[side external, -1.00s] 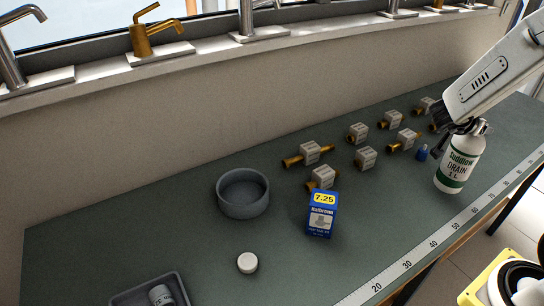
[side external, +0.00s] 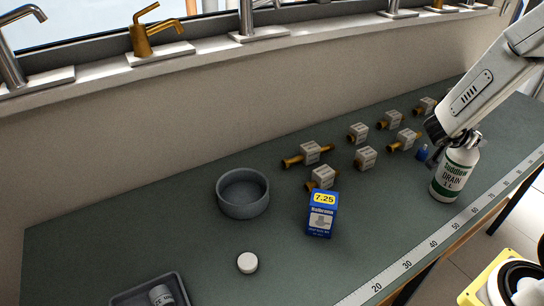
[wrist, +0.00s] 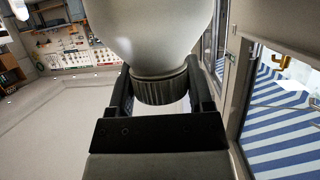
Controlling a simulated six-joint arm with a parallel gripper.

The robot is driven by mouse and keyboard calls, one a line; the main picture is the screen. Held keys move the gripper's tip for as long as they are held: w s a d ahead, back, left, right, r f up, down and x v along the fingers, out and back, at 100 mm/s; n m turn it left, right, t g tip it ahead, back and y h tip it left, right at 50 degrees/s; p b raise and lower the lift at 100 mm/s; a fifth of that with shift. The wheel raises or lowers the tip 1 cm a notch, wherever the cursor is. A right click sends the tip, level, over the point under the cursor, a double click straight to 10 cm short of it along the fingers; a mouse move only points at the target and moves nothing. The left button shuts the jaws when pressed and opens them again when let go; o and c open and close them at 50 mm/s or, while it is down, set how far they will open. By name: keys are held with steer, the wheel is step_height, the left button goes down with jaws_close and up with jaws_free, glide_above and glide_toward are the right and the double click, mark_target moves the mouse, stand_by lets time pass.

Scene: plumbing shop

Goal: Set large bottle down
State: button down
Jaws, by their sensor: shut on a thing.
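The large bottle (side external: 454,176) is white with green bands and the word DRAIN. It stands near upright at the right of the counter, close to the ruler strip; I cannot tell for sure whether its base touches the counter. My gripper (side external: 459,140) is at its top. In the wrist view my gripper (wrist: 162,90) has a finger on each side of the ribbed dark cap (wrist: 160,88), shut on it. The bottle's pale shoulder (wrist: 150,30) fills the top of that view. The cap is mostly hidden by my arm in the side view.
A small blue bottle (side external: 422,153) stands just left of the large bottle. Several brass valves with grey tags (side external: 365,157) lie further left. A blue box (side external: 321,214), grey bowl (side external: 243,196), white puck (side external: 247,263) and tray (side external: 120,299) are on the counter.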

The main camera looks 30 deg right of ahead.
jaws_free()
steer(key=shift+r, duration=0.15)
steer(key=v, duration=1.2)
stand_by(0.5)
steer(key=shift+w, duration=0.1)
